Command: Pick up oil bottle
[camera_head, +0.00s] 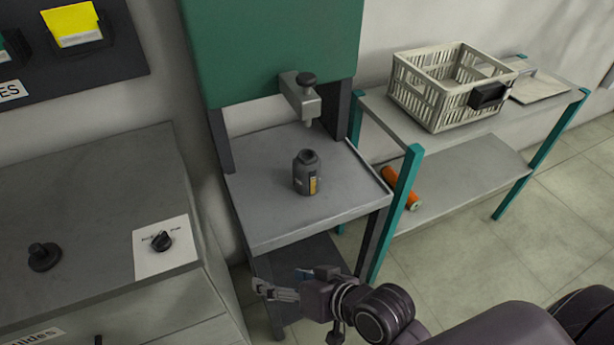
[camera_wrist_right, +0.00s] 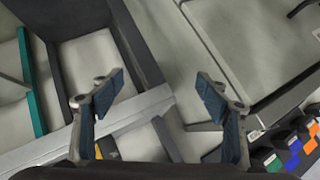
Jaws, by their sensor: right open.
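The oil bottle (camera_head: 306,173) is a small dark grey bottle with a yellow label. It stands upright on the grey shelf (camera_head: 262,150) of the green machine, below a nozzle, in the head view. My right gripper (camera_head: 262,289) is in front of and below the shelf's front edge, apart from the bottle. In the right wrist view its two blue-padded fingers (camera_wrist_right: 160,88) are spread open with nothing between them. The bottle is not clearly seen in the right wrist view. My left gripper is not in view.
A metal nozzle (camera_head: 301,96) overhangs the bottle. A grey cabinet (camera_head: 80,220) with knobs stands at the left. A teal-legged table (camera_head: 450,140) at the right carries a cream crate (camera_head: 425,100), with an orange cylinder (camera_head: 402,188) on its lower shelf. The shelf around the bottle is clear.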

